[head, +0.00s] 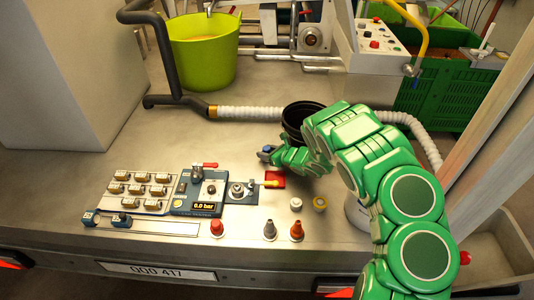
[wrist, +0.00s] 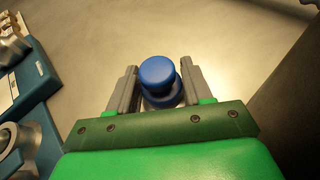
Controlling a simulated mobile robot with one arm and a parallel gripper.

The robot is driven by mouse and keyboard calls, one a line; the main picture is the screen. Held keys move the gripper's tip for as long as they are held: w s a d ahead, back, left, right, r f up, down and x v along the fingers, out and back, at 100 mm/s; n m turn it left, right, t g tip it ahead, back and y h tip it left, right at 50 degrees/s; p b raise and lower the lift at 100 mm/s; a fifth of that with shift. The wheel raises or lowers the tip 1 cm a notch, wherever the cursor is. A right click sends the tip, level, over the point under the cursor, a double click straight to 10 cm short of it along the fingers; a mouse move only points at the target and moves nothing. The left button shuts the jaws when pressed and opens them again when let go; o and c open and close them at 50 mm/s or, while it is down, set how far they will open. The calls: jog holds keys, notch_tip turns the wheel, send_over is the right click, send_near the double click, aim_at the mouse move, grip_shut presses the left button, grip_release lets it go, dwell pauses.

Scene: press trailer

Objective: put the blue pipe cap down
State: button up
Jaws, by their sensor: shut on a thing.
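The blue pipe cap (wrist: 158,72) is round and sits between the two grey fingers of my gripper (wrist: 157,85) in the wrist view. My gripper is shut on it. In the head view my gripper (head: 267,154) is over the middle of the grey deck, left of the black bucket. Only a small bit of blue shows at its fingertips there. In the wrist view bare deck (wrist: 220,30) shows beyond the cap. I cannot tell how far the cap is above the deck.
The black bucket (head: 296,118) is to the right. Several small fittings line the front. Deck behind is clear up to the white hose (head: 250,113).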

jog(key=shift+f, duration=0.35)
jog(key=o, duration=1.1)
jog(key=shift+o, duration=0.2)
jog(key=shift+r, duration=0.15)
jog(key=shift+v, duration=2.75)
